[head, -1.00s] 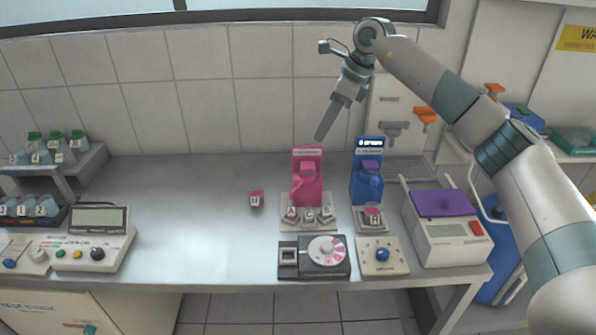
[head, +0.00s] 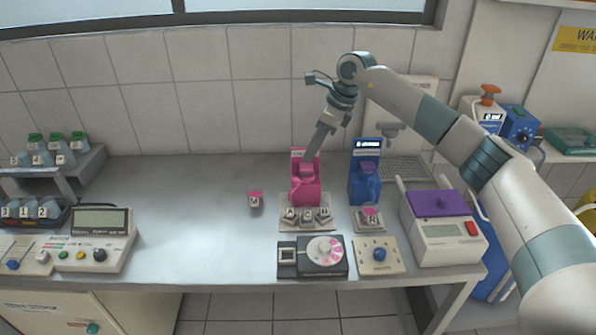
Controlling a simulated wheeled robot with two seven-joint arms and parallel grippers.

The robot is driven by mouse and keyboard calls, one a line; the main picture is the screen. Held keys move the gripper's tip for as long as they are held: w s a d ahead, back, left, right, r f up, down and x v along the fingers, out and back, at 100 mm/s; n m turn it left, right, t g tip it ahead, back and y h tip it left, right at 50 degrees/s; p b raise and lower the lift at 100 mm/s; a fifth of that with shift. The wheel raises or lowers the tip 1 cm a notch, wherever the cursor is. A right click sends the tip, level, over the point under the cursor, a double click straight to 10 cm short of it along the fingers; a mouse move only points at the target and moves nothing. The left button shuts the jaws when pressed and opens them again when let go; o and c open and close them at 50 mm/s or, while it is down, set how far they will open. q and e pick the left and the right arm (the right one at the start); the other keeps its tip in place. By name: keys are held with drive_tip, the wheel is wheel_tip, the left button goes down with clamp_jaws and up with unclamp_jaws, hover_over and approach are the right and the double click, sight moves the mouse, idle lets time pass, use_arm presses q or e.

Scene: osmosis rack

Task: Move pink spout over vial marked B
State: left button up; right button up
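The pink dispenser with its pink spout (head: 304,185) stands at the middle right of the bench. Several small vials sit on its base (head: 284,226), marked A, B and a last one whose letter is hard to read; vial B (head: 308,216) is the middle one. The spout's exact alignment over the vials is too small to tell. My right gripper (head: 311,154) points down at the top of the pink dispenser, just above or behind it; contact cannot be judged. Its fingers look close together, but whether they are shut is unclear. My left gripper is out of view.
A blue dispenser (head: 365,185) with one vial below stands right of the pink one. A vial marked M (head: 255,201) stands alone to the left. A dial device (head: 323,258), a knob box (head: 378,255) and a purple-lidded machine (head: 440,215) are nearby. The bench's left middle is clear.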

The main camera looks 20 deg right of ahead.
sight(296, 179)
drive_tip(key=p+x, duration=0.3)
drive_tip(key=x, duration=0.6)
drive_tip(key=shift+a+f, duration=0.1)
drive_tip(key=shift+f, duration=0.15)
drive_tip(key=shift+w+a+f+p, duration=0.1)
drive_tip(key=shift+a+f+p, duration=0.15)
drive_tip(key=shift+f, duration=0.35)
drive_tip(key=shift+d, duration=0.1)
clamp_jaws()
